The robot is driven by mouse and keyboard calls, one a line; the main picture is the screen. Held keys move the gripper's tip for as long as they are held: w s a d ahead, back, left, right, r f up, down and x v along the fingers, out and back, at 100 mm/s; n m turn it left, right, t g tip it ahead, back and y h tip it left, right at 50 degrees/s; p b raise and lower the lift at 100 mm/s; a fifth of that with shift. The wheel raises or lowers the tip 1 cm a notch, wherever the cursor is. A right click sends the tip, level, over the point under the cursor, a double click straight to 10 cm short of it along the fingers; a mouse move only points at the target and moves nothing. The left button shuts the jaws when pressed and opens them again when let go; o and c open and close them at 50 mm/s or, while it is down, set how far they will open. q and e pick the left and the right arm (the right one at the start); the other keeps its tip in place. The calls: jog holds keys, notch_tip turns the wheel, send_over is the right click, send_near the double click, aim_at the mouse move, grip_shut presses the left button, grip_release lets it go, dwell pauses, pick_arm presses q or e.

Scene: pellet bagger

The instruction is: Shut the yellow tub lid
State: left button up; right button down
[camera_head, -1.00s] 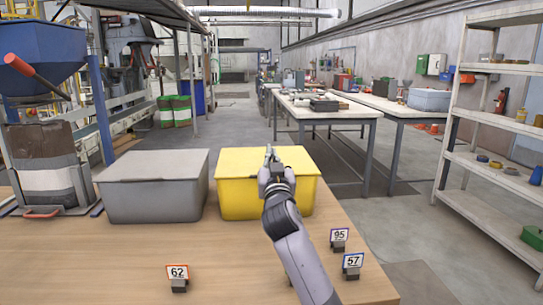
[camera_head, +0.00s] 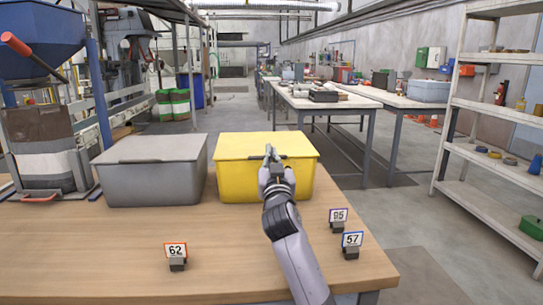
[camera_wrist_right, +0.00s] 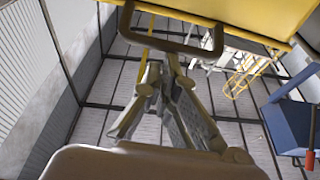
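The yellow tub (camera_head: 235,183) stands on the wooden table. Its yellow lid (camera_head: 237,146) looks flat across the top; I cannot tell whether a small gap is left at the front rim. My right gripper (camera_head: 270,154) is in front of the tub, its tips overlapping the lid's front edge in the head view. In the right wrist view the fingers (camera_wrist_right: 163,68) come together just below a dark loop handle (camera_wrist_right: 216,38) on the yellow surface (camera_wrist_right: 250,14). The fingers look shut, with nothing visible between them; contact with the handle is unclear. My left gripper is out of view.
A grey lidded tub (camera_head: 155,183) stands close on the left. Number cards 62 (camera_head: 176,251), 95 (camera_head: 338,216) and 57 (camera_head: 352,240) stand on the table (camera_head: 110,260). A white shelf rack (camera_head: 470,197) is at the right. The table front is mostly clear.

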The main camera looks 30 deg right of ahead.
jog(key=shift+w+a+f, duration=0.1)
jog(key=shift+w+f, duration=0.05)
jog(key=shift+f, duration=0.55)
jog(key=shift+r, duration=0.1)
notch_tip(320, 180, up, 11)
dwell(0.5)
